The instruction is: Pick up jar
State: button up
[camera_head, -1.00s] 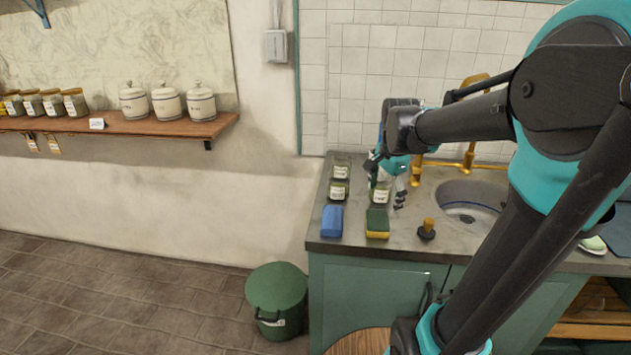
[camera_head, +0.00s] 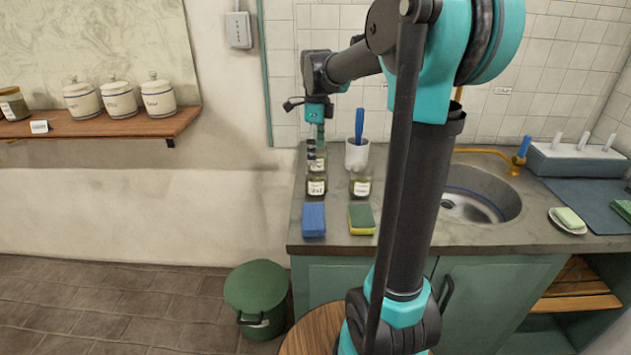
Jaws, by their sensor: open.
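Three small glass jars with pale labels stand on the grey counter (camera_head: 420,229). The front left jar (camera_head: 317,187) and the right jar (camera_head: 360,187) show clearly. The rear left jar (camera_head: 321,160) is partly hidden behind my gripper. My gripper (camera_head: 311,154) points down at the rear left jar, with its fingers overlapping it in the picture. It is open and seems to hold nothing. I cannot tell whether the fingers touch the jar or stand around it.
A white pot with a blue-handled brush (camera_head: 357,152) stands just right of my gripper. A blue sponge (camera_head: 314,220) and a green-yellow sponge (camera_head: 361,219) lie in front of the jars. The sink (camera_head: 475,200) is to the right; a wall shelf (camera_head: 120,126) is at left.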

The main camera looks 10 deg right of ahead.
aim_at(316, 179)
notch_tip(316, 179, down, 10)
jog(key=shift+a, duration=0.15)
dwell(0.4)
jog(key=c, duration=1.4)
